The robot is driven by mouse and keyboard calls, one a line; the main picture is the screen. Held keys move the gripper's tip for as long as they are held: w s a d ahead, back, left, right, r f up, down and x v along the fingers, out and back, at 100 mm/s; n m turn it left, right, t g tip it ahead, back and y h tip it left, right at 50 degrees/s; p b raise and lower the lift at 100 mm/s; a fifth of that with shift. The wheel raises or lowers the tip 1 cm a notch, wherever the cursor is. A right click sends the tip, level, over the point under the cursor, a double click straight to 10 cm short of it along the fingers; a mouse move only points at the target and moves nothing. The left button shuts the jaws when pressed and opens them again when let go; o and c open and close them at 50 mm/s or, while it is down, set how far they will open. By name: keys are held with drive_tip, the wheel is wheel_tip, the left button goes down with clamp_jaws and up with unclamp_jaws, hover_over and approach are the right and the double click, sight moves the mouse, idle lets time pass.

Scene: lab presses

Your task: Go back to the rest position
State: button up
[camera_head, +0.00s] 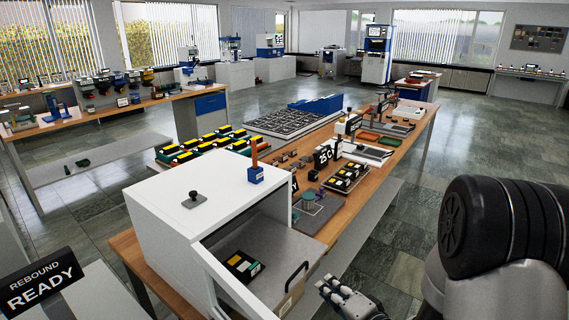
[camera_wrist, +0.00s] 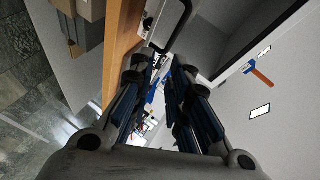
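My gripper (camera_head: 345,298) is at the bottom of the head view, in front of and to the right of the open front of a white cabinet (camera_head: 222,188). In the wrist view its two dark fingers (camera_wrist: 160,72) stand apart, with nothing seen held between them. The cabinet's dark bar handle (camera_head: 297,274) is left of the gripper in the head view. The handle also shows beyond the fingertips in the wrist view (camera_wrist: 187,18); I cannot tell whether they touch. My arm fills the right side of the head view.
A dark block with coloured labels (camera_head: 242,264) lies inside the open cabinet. A wooden bench (camera_head: 372,185) carries the cabinet and many small items. A "REBOUND READY" sign (camera_head: 40,284) stands at lower left. Tiled floor (camera_head: 460,128) is free right of the bench.

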drive_tip(key=s+d+r+n+g+h, duration=0.45)
drive_tip(key=s+d+r+h, duration=0.3)
drive_tip(key=r, duration=0.35)
drive_tip(key=s+a+r+n+g, duration=0.2)
drive_tip(key=s+a, duration=0.1)
drive_tip(key=s, duration=0.6)
drive_tip(key=s+a+r+n+g+y, duration=0.1)
drive_tip(key=s+a+r+n, duration=0.1)
drive_tip(key=s, duration=0.8)
drive_tip(key=shift+s+a+n+g, duration=0.3)
drive_tip(key=shift+a+n+g, duration=0.05)
drive_tip(key=shift+a+n, duration=0.15)
